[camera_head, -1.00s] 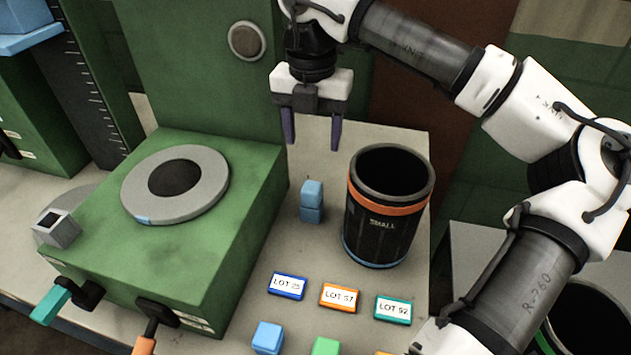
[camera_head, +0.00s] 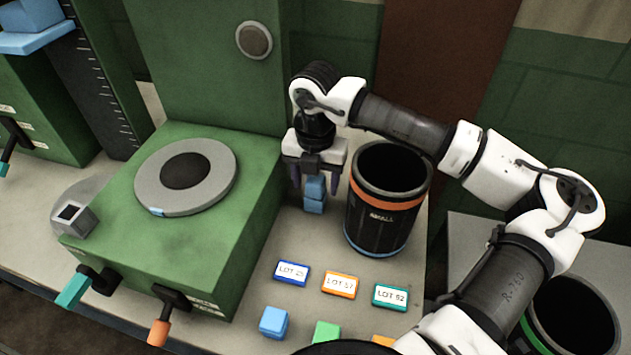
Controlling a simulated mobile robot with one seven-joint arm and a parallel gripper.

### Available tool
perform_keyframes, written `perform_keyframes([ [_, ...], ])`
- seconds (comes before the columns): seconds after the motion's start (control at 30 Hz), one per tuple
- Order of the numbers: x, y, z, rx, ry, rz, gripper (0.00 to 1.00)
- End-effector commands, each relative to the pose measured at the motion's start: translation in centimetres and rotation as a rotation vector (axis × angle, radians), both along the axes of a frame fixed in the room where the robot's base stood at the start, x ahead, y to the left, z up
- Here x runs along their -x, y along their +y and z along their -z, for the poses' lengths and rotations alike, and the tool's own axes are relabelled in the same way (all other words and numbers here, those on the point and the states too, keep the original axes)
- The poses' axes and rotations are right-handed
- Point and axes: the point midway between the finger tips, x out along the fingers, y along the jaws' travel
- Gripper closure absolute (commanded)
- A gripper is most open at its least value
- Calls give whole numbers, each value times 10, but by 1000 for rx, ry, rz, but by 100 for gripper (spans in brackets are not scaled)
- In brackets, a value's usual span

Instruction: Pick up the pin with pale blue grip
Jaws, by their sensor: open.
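The pin with pale blue grip (camera_head: 314,189) stands upright on the bench, between the green machine and the black bin. My gripper (camera_head: 315,188) points down over it from behind. Its dark purple fingers are open, one on each side of the pin's upper part, with the left finger seen at the left and the right one partly hidden behind the pin and bin. I cannot tell whether the fingers touch the pin.
A black bin with an orange band (camera_head: 389,200) stands close to the right of my gripper. The green machine (camera_head: 220,255) with a grey ring (camera_head: 222,185) is at the left. Lot labels (camera_head: 340,285) and coloured blocks (camera_head: 273,322) lie in front.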

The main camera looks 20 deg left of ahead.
Motion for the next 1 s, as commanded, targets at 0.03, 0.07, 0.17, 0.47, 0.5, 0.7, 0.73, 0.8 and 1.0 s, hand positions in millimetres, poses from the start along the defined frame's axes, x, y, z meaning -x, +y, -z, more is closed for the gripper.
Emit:
perform_keyframes([
  [0.03,0,0,1,-1,0,0,42],
  [0.07,0,0,1,-1,0,0,42],
  [0.17,0,0,1,-1,0,0,42],
  [0.47,0,0,1,0,0,0,76],
  [0.5,0,0,1,0,0,0,81],
  [0.7,0,0,1,0,0,0,91],
  [0.73,0,0,1,0,0,0,91],
  [0.8,0,0,1,0,0,0,91],
  [1.0,-1,0,-8,1,-2,1,91],
])
